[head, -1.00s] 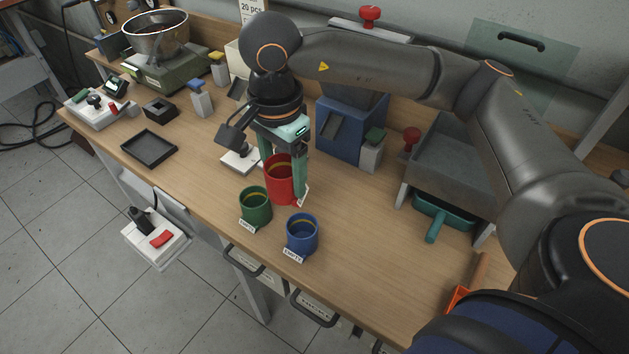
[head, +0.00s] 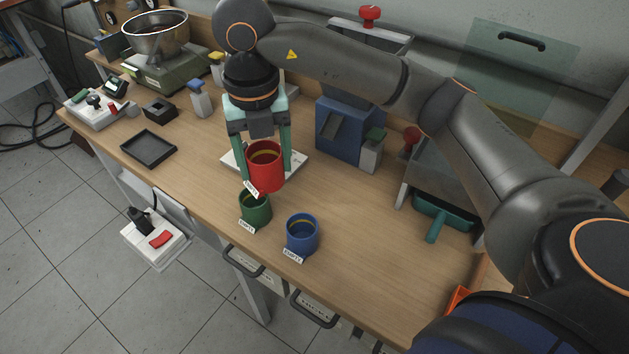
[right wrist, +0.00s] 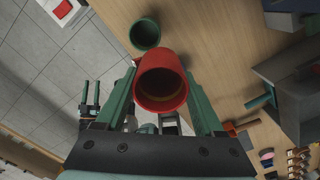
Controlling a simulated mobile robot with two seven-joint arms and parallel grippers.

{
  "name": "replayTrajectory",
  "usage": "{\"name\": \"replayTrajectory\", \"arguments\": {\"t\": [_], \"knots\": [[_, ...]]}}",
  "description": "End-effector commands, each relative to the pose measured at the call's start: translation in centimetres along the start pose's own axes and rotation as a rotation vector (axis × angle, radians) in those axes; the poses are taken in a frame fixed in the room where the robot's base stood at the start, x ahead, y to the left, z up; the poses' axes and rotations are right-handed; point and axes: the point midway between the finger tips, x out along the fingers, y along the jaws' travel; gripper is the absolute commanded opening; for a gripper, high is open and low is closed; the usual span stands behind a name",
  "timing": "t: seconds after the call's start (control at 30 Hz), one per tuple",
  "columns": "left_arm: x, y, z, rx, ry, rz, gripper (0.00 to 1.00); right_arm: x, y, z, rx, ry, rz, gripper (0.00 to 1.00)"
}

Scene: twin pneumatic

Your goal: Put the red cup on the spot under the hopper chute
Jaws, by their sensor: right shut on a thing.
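The red cup (head: 265,174) is upright between the fingers of my right gripper (head: 265,168), which is shut on it. Its label faces the front left. It appears raised above the bench, in front of a white plate (head: 297,160) that it partly hides. In the right wrist view the red cup (right wrist: 163,88) shows its open mouth between the fingers (right wrist: 160,95). The blue hopper unit (head: 350,143) stands behind and to the right, with a grey sloped chute (head: 333,124) on its front. The spot under the chute is not clearly distinguishable.
A green cup (head: 255,210) stands just in front of the red cup, and a blue cup (head: 302,235) to its right. A grey bin with a teal scoop (head: 436,214) is at the right. A black tray (head: 148,149) lies left. Bench between blue cup and hopper is clear.

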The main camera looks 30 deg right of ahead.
Motion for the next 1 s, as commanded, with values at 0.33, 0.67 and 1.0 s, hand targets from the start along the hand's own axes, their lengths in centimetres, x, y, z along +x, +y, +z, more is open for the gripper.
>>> {"name": "replayTrajectory", "arguments": {"t": [0.33,0.67,1.0], "knots": [[0.1,0.0,0.0,0.000,0.000,0.000,0.50,1.9,-3.2,2.5,0.102,0.007,-0.002,0.08],[-0.4,0.1,-0.5,0.000,0.001,0.000,0.50,6.5,-8.8,6.8,0.095,0.006,-0.004,0.08],[-0.5,0.1,-0.6,0.000,0.001,0.000,0.50,9.6,-10.7,8.4,0.091,0.003,-0.001,0.08]]}}
